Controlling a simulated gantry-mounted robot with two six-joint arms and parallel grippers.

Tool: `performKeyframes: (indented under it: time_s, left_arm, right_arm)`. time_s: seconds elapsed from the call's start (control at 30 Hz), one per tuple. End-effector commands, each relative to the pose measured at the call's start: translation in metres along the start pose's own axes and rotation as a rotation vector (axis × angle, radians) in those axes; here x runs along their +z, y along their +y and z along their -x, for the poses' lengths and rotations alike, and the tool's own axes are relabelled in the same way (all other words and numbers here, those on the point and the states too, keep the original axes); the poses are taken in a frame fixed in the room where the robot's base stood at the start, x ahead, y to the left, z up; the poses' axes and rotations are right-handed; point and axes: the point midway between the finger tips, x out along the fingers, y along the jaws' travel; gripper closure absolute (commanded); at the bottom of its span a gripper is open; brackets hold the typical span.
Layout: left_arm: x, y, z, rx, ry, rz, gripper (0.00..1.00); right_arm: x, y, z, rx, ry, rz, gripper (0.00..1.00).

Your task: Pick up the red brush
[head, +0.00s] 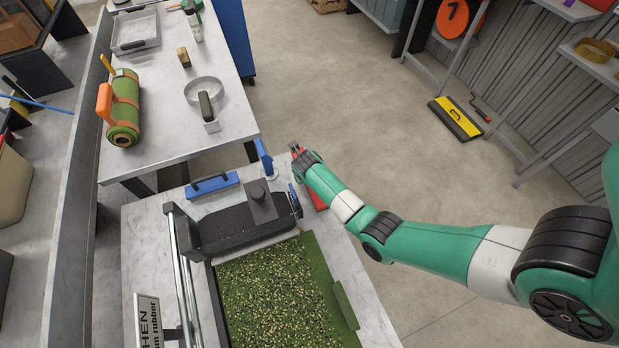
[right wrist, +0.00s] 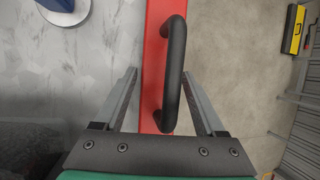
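The red brush (right wrist: 152,60) lies at the right edge of the near table, with a black bar handle (right wrist: 175,75) along its top. In the head view a strip of the red brush (head: 316,198) shows beside my right arm; the rest is mostly hidden. My right gripper (head: 297,150) is over the brush. In the right wrist view the right gripper (right wrist: 160,74) is open, with one finger on each side of the brush handle, apart from it. My left gripper is not in view.
The near table (head: 365,295) holds a black machine (head: 235,228), a green granule-covered turf sheet (head: 275,290) and a blue-handled tool (head: 212,185). Open floor (head: 340,90) lies to the right.

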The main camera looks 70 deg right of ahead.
Motion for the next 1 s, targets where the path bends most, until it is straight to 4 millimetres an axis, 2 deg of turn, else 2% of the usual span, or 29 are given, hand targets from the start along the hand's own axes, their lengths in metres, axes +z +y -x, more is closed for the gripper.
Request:
performKeyframes:
  time_s: [0.03,0.3,0.37,0.4,0.6,0.77,0.87,1.0]
  left_arm:
    - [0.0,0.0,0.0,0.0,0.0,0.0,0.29]
    - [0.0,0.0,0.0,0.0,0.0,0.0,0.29]
    - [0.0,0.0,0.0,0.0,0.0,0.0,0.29]
    - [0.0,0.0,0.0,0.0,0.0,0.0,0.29]
    - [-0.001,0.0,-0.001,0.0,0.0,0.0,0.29]
    - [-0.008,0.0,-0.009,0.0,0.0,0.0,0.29]
    - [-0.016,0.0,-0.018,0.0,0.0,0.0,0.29]
    - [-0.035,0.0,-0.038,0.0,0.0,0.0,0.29]
  right_arm:
    - [0.0,0.0,0.0,0.0,0.0,0.0,0.39]
    - [0.0,0.0,0.0,0.0,0.0,0.0,0.87]
    - [0.0,0.0,0.0,0.0,-0.001,0.0,0.98]
    - [0.0,0.0,0.0,0.0,-0.001,0.0,1.0]
    - [0.001,0.0,0.002,0.0,-0.001,0.0,1.0]
    - [0.007,-0.003,0.016,0.0,-0.002,-0.001,1.0]
    - [0.015,-0.007,0.033,0.0,-0.004,0.0,1.0]
    - [0.004,-0.01,0.077,0.001,-0.004,0.002,1.0]
